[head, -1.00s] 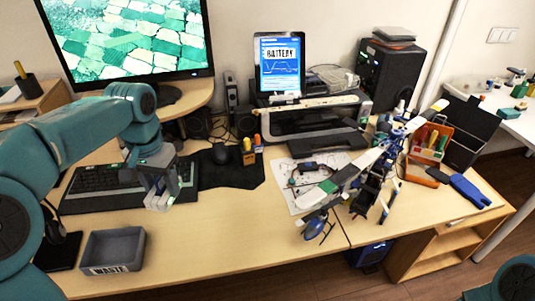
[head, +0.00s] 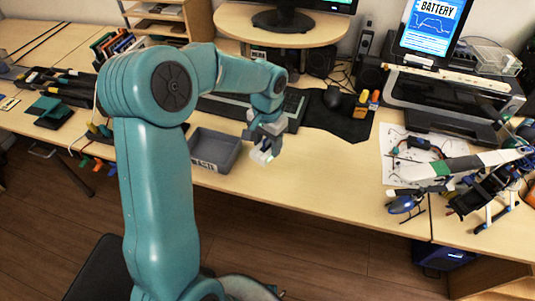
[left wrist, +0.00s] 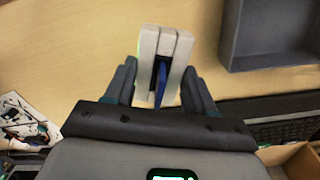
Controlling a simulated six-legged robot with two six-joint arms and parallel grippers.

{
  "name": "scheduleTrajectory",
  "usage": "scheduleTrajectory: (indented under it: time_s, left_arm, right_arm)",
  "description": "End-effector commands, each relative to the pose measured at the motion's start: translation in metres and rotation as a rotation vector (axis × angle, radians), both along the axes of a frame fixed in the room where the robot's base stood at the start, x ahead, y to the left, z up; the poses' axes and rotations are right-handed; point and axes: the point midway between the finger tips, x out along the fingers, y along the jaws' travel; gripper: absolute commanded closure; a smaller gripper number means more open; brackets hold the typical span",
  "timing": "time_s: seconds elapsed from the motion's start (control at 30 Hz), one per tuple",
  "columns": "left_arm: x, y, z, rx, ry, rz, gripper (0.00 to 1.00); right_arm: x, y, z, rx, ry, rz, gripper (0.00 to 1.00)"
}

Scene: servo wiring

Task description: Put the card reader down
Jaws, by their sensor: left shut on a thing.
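My left gripper (head: 262,138) is over the desk, just right of the grey waste tray (head: 232,160) and in front of the keyboard. It is shut on a small pale grey block, which I take to be the card reader (head: 262,156). In the left wrist view, the card reader (left wrist: 147,62) sits between the two dark fingers of the left gripper (left wrist: 162,84), with a dark slot and a blue piece in its middle. Bare desk shows behind it; I cannot tell whether it touches the desk. My right gripper is out of view.
The tray's wall (left wrist: 232,38) is close beside the gripper. A keyboard (head: 293,108) and black mat (head: 340,122) lie behind. Bare desk (head: 320,180) lies between, ending at the front edge.

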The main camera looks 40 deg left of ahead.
Motion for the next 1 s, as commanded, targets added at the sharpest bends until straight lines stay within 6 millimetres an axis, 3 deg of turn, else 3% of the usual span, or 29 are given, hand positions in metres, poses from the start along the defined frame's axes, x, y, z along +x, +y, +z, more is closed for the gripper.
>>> scheduleTrajectory:
  time_s: [0.3,0.73,0.77,0.8,0.83,1.0]
  left_arm:
    - [0.0,0.0,-0.043,0.0,0.002,0.0,0.77]
    - [0.0,0.0,-0.051,0.0,-0.001,0.001,0.77]
    - [0.0,0.0,-0.05,0.0,-0.001,0.001,0.39]
    - [0.0,0.0,-0.049,0.0,-0.001,0.001,0.26]
    - [0.0,0.0,-0.049,0.0,-0.001,0.001,0.2]
    - [0.0,0.0,-0.049,0.0,-0.001,0.001,0.2]
  right_arm:
    - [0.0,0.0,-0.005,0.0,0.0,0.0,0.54]
    - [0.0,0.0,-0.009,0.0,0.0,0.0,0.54]
    - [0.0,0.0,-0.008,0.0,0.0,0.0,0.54]
    - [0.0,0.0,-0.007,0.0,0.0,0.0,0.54]
    - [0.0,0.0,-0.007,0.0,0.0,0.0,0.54]
    - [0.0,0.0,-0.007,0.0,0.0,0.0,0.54]
